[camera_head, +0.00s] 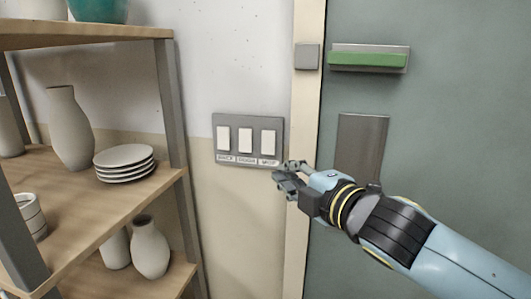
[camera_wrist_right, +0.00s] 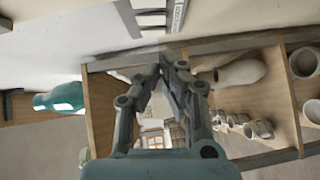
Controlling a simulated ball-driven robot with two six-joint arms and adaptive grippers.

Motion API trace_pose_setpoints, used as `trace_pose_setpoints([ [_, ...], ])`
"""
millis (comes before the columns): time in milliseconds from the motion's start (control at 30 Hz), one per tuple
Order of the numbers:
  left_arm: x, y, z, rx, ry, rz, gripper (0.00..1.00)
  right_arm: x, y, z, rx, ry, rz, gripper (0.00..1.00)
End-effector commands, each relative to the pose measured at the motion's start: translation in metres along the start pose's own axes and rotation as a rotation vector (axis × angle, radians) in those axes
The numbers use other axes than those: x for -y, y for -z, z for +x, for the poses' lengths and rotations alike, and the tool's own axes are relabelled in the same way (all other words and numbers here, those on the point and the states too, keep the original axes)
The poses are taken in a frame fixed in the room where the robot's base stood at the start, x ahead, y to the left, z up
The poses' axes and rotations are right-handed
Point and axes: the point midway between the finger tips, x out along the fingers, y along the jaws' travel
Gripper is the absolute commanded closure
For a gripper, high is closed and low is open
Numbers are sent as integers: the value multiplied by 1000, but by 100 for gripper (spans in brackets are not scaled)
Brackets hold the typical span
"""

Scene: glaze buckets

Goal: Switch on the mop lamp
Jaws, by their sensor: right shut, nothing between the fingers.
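A grey switch plate (camera_head: 247,119) with three white rocker switches is on the wall between the shelf and the door. Labels run under the rockers; the right one (camera_head: 268,141) appears to read MOP, the others are hard to read. My right gripper (camera_head: 280,180) is shut and empty, just below and right of the plate's lower right corner. I cannot tell whether it touches the wall. In the wrist view the closed fingertips (camera_wrist_right: 166,62) point towards the wall, and part of the switch plate (camera_wrist_right: 178,14) shows at the top. My left gripper is not in view.
A wooden shelf (camera_head: 130,190) with a tall vase (camera_head: 69,128), stacked plates (camera_head: 124,161) and other pots stands at the left. A grey-green door (camera_head: 460,120) with a green push bar (camera_head: 368,60) is at the right. A small grey box (camera_head: 307,56) is on the door frame.

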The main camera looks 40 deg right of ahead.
Motion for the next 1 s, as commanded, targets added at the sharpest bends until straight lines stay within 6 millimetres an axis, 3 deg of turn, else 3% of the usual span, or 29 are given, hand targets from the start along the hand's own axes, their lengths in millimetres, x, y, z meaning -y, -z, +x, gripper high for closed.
trace_pose_setpoints([
  [167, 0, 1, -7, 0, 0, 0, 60, -3, 0, 17, 1, -2, 3, 100],
  [600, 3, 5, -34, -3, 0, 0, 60, -3, -3, 105, 1, 0, 0, 100],
  [800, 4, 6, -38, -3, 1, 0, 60, -2, -23, 122, 0, -1, -1, 100],
  [1000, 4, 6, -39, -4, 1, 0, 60, -1, -28, 128, 0, -1, 1, 100],
])
